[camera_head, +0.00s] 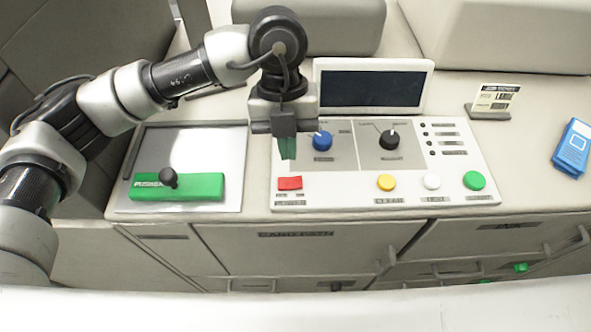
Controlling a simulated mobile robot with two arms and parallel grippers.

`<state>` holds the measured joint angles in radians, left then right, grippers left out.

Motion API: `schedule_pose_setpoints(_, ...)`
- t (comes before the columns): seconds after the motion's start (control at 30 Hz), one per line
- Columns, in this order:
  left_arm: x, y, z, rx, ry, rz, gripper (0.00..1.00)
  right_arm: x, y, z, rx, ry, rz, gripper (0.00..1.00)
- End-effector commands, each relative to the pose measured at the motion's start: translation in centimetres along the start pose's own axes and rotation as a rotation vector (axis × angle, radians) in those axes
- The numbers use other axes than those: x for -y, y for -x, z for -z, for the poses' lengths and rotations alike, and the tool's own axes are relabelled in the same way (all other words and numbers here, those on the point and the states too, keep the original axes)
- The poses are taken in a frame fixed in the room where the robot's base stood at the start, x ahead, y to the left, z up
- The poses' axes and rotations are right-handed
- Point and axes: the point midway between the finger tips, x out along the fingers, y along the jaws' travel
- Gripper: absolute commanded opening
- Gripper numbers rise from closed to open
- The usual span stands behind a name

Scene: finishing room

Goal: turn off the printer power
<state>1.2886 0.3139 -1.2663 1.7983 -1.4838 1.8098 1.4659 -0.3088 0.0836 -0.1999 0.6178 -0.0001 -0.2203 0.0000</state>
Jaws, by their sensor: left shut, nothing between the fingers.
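A white control panel (345,186) lies on the counter. A red switch (290,183) sits at its lower left, with a small label below that is too small to read. A blue knob (322,140) and a black knob (389,140) are in the upper part. Yellow (386,182), white (432,182) and green (475,180) round buttons line its lower right. My left gripper (288,155) points down, shut and empty, over the panel's left part, above the red switch in the picture. I cannot tell its height. My right gripper is not in view.
A dark screen (372,88) stands behind the panel. A green block with a black-knobbed lever (178,187) is on a plate at left. A small sign (493,100) and a blue device (573,147) are at right. Drawers with handles are below.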

Motion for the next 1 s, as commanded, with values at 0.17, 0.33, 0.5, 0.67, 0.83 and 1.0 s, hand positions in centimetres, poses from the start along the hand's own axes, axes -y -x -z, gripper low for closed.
schedule_pose_setpoints(0.17,-0.5,3.3,-0.2,0.004,0.004,0.001,0.0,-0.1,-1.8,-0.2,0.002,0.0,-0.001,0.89)
schedule_pose_setpoints(0.33,-0.8,5.5,-0.1,0.003,0.003,0.0,0.0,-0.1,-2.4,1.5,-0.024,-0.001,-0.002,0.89)
schedule_pose_setpoints(0.5,-0.8,6.2,0.0,0.0,0.002,0.0,0.0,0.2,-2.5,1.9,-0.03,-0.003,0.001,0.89)
schedule_pose_setpoints(0.67,-0.9,6.3,0.0,0.0,0.002,0.0,0.0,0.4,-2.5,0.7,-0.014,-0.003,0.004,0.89)
schedule_pose_setpoints(0.83,-0.9,6.3,0.0,0.0,0.002,0.0,0.0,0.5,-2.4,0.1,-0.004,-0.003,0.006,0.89)
schedule_pose_setpoints(1.0,-0.9,6.3,0.0,0.0,0.002,0.0,0.0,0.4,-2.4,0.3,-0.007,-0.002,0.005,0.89)
